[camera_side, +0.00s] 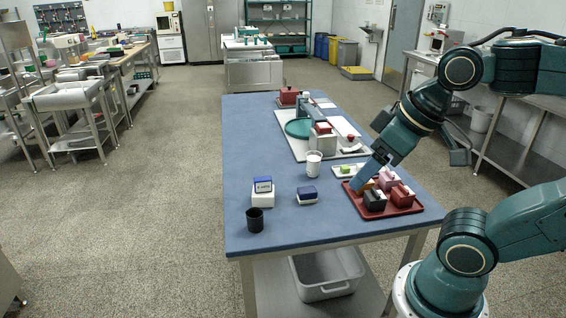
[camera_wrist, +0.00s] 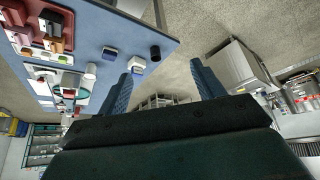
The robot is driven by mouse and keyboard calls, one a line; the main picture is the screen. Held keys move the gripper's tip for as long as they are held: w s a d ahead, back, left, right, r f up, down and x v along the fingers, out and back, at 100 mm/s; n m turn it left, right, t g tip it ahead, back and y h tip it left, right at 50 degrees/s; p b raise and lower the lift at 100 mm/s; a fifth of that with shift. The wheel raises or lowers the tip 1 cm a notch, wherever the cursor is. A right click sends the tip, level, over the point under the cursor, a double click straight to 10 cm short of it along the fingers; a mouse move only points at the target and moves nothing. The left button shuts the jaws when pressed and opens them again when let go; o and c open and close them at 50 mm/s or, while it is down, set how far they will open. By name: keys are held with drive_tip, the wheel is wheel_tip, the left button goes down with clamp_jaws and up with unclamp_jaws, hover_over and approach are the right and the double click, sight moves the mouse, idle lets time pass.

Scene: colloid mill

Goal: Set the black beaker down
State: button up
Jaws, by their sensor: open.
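The black beaker (camera_side: 255,220) stands upright on the blue tabletop (camera_side: 250,150), near its front left corner. It also shows in the wrist view (camera_wrist: 155,53), small, near the table's edge. My gripper (camera_side: 361,181) is over the red tray at the table's right side, well apart from the beaker. In the wrist view my gripper (camera_wrist: 163,85) has its two blue fingers spread wide with nothing between them. Whether the fingertips touch anything at the tray cannot be told.
A white box with a blue top (camera_side: 263,192) and a blue-and-white block (camera_side: 307,195) lie near the beaker. A white cup (camera_side: 313,164) stands mid-table. The red tray (camera_side: 408,212) holds several blocks. A white tray (camera_side: 297,150) with equipment is behind. The left tabletop is free.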

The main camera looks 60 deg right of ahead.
drive_tip(key=shift+w, duration=0.1)
drive_tip(key=w+a+f+m+y, duration=0.2)
drive_tip(key=w+f, duration=0.1)
drive_tip(key=w, duration=0.3)
drive_tip(key=w+a+f+m+y, duration=0.2)
drive_tip(key=w+a+f, duration=0.15)
drive_tip(key=w, duration=0.25)
drive_tip(key=m+t+y, duration=0.3)
drive_tip(key=m+t, duration=0.3)
drive_tip(key=m, duration=1.3)
hover_over(262, 217)
drive_tip(key=s+a, duration=0.3)
drive_tip(key=a, duration=0.4)
wheel_tip(262, 217, down, 14)
drive_tip(key=d+f+m+h, duration=0.1)
drive_tip(key=d+f+m, duration=0.1)
drive_tip(key=m, duration=0.1)
drive_tip(key=d+f+m+t+h, duration=0.1)
drive_tip(key=d+f+m, duration=0.2)
drive_tip(key=m, duration=0.1)
drive_tip(key=d+f+m+h, duration=0.2)
drive_tip(key=m, duration=0.1)
drive_tip(key=shift+w+d+f+m+t, duration=0.1)
drive_tip(key=shift+d+f+m+t, duration=0.1)
drive_tip(key=shift+d+m+t, duration=0.15)
drive_tip(key=shift+x, duration=0.8)
drive_tip(key=shift+w, duration=0.1)
drive_tip(key=shift+x, duration=2.9)
